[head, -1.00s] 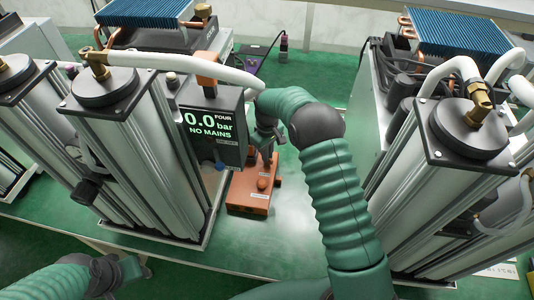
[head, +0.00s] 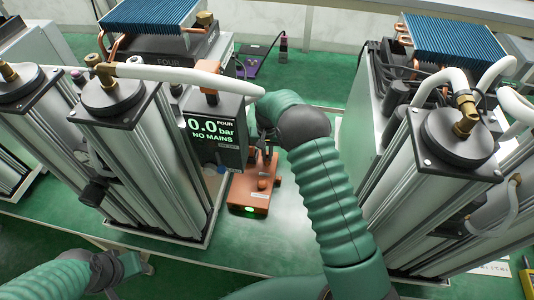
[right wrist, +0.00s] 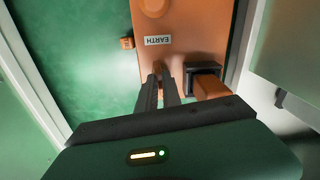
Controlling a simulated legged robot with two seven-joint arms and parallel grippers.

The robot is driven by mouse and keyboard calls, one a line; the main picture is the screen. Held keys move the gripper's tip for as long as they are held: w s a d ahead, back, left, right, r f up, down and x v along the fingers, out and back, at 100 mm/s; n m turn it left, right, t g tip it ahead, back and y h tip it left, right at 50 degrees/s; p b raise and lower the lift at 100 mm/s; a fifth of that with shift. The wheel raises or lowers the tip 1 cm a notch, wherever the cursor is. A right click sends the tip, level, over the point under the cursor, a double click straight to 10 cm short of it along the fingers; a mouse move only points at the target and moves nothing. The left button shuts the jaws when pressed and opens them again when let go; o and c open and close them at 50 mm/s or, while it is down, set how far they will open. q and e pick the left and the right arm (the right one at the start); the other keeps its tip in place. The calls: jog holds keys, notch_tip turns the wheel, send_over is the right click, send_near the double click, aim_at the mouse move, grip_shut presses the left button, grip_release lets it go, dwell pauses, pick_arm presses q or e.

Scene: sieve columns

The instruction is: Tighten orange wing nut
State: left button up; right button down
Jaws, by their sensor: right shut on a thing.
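An orange base block (head: 246,194) stands on the green bench between two silver column units. It carries a rounded orange knob (head: 263,184), and a green light (head: 248,209) glows on its front. In the right wrist view the block (right wrist: 184,20) bears an EARTH label (right wrist: 158,40). My right gripper (right wrist: 163,80) points at the block just beside this label. Its fingers are close together on the orange wing nut (right wrist: 158,66), which is mostly hidden between the tips. My left gripper (head: 132,265) is at the lower left, away from the block; its jaws are unclear.
A display (head: 214,132) reading 0.0 bar, NO MAINS hangs close left of my right gripper. Silver columns (head: 150,165) stand left and another (head: 430,200) right. A white hose (head: 185,75) crosses above. A small orange block (right wrist: 127,43) lies beside the base.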

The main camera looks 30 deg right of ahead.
aim_at(267, 156)
jog(key=shift+w+r+m, duration=0.1)
jog(key=shift+r+m, duration=0.05)
jog(key=shift+m, duration=0.45)
jog(key=c, duration=1.5)
grip_release()
notch_tip(267, 156, up, 17)
jog(key=shift+f, duration=0.2)
